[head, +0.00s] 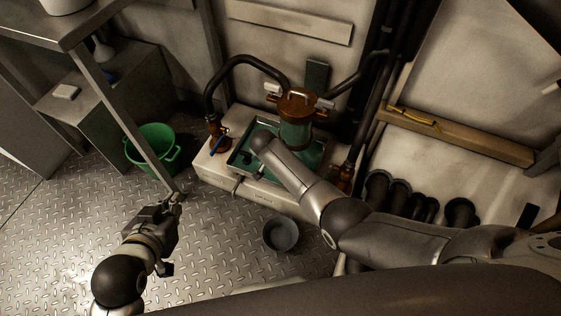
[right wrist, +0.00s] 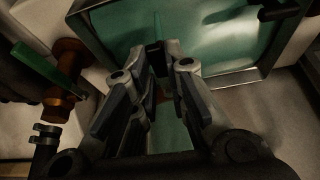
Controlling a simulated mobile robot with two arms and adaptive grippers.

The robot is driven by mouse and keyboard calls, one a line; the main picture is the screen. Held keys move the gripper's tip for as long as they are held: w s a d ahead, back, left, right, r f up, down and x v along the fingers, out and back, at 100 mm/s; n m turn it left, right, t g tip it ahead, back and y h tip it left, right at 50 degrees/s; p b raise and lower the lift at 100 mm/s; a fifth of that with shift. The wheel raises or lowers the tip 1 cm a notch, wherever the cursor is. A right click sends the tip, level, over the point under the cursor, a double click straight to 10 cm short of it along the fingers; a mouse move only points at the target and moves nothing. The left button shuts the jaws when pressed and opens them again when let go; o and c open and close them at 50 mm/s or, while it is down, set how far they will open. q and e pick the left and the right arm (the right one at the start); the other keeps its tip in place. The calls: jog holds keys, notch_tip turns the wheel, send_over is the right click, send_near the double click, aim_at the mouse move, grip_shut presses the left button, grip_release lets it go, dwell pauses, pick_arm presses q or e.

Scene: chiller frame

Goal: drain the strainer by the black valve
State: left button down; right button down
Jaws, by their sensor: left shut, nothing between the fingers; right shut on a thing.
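The strainer (head: 297,130) is a green-sided cylinder with a brown lid, upright at the back of a green-lined tray (head: 316,160). The tray also shows in the right wrist view (right wrist: 105,25). My right arm reaches over the tray in front of the strainer and hides part of it. My right gripper (right wrist: 157,58) is shut on a small dark piece (right wrist: 155,48) at its fingertips, seen against the green tray. I take it for the black valve, but its shape is mostly hidden. My left gripper (head: 175,200) is shut and empty above the floor, left of the tray.
A grey bucket (head: 281,248) stands on the floor before the pale plinth (head: 265,196). A green bucket (head: 170,157) stands left, behind a metal post. A blue handle (head: 218,142) sits on the left brass fitting. Black pipe stubs (head: 398,193) stand right.

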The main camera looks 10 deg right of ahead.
pick_arm(q)
jog(key=shift+w+d+r, duration=0.1)
jog(key=shift+w+r, duration=0.1)
pick_arm(e)
jog(key=shift+w+a+r, duration=0.1)
jog(key=shift+w+a, duration=0.05)
jog(key=shift+a, duration=0.05)
jog(key=c, duration=1.7)
grip_release()
jog(key=shift+a, duration=0.1)
jog(key=shift+c, duration=0.2)
pick_arm(q)
jog(key=shift+w, duration=0.1)
pick_arm(e)
jog(key=shift+w, duration=0.1)
notch_tip(320, 180, up, 10)
